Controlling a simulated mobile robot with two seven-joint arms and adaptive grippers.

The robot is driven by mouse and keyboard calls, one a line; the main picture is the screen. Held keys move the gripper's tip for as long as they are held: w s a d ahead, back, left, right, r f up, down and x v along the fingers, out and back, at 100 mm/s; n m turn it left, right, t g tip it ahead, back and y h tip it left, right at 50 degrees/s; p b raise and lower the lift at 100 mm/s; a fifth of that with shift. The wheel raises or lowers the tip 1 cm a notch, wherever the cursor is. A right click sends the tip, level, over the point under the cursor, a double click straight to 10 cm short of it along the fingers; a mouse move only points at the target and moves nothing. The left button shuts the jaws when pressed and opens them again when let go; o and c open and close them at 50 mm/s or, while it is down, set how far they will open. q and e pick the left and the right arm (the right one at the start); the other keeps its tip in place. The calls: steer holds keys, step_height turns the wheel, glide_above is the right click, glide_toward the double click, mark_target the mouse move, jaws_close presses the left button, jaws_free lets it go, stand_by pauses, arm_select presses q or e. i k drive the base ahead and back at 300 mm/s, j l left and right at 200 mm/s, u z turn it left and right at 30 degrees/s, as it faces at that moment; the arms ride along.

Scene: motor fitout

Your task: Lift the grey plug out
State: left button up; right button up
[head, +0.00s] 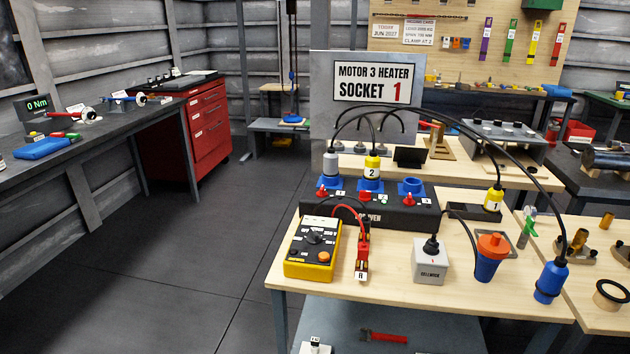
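The grey plug (331,163) stands upright in the left blue socket of a black socket box (375,213) on the wooden table. A black cable arches up from its top. A yellow plug marked 2 (372,166) is in the middle socket. The right blue socket (411,187) holds no plug. A small red switch sits in front of each socket. A sign (380,83) behind reads "Motor 3 heater socket 1". Neither of my grippers is in view.
A yellow multimeter (313,248), a red probe block (362,258), a grey box (431,262) and an orange-blue connector (489,257) stand in front. A yellow plug marked 1 (493,200) and a blue plug (550,282) are to the right. Cables arch over the table's right side.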

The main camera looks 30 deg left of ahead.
mark_target(331, 159)
steer(key=k+z, duration=0.2)
steer(key=z, duration=0.2)
steer(key=k+z, duration=0.15)
steer(key=z, duration=0.25)
steer(key=k+l+z, duration=0.15)
steer(key=z, duration=0.25)
steer(key=j+z, duration=0.15)
steer(key=j, duration=0.6)
steer(key=k+j+z, duration=0.15)
steer(key=j, duration=0.55)
steer(key=j+z, duration=0.15)
steer(key=j, duration=0.55)
